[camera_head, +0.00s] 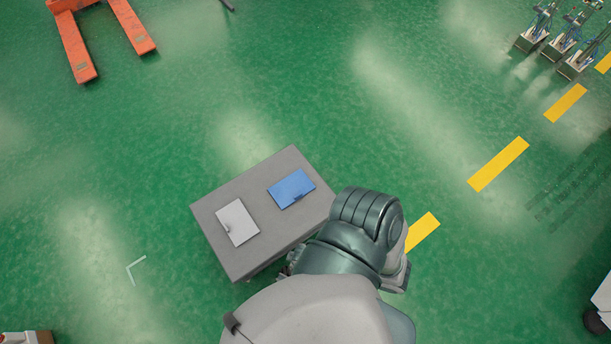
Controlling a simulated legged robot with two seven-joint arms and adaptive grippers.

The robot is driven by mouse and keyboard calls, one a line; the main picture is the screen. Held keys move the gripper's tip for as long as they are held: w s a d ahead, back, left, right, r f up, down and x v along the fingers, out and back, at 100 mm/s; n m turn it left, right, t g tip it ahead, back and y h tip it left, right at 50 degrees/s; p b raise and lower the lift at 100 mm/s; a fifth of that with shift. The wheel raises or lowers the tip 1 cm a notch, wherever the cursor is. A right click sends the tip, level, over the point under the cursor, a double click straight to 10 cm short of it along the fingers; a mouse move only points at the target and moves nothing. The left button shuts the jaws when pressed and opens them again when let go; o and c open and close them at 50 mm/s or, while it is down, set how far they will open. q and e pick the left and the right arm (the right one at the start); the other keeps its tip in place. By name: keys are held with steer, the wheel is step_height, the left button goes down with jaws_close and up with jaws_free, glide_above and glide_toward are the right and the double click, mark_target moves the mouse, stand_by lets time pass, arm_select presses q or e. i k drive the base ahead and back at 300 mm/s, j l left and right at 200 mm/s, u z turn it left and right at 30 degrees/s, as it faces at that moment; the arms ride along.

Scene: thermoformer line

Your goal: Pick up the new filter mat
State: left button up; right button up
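A white flat mat (238,223) lies on the left part of a grey table (265,252). A blue flat mat (291,189) lies on the table's right part, apart from the white one. Each has a small dark notch or tab at one edge. I cannot tell by looks which is the new filter mat. My own arm covers the table's lower right corner. No gripper fingers can be made out; a small dark part beside the arm at the table's front edge is too hidden to identify.
An orange pallet-truck-like object (103,30) stands at the top left. Several wheeled units (560,45) stand at the top right. A yellow dashed line (498,164) crosses the green floor at right. The floor around the table is mostly clear.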

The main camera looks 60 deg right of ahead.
mark_target(296, 185)
steer(key=z, duration=2.8)
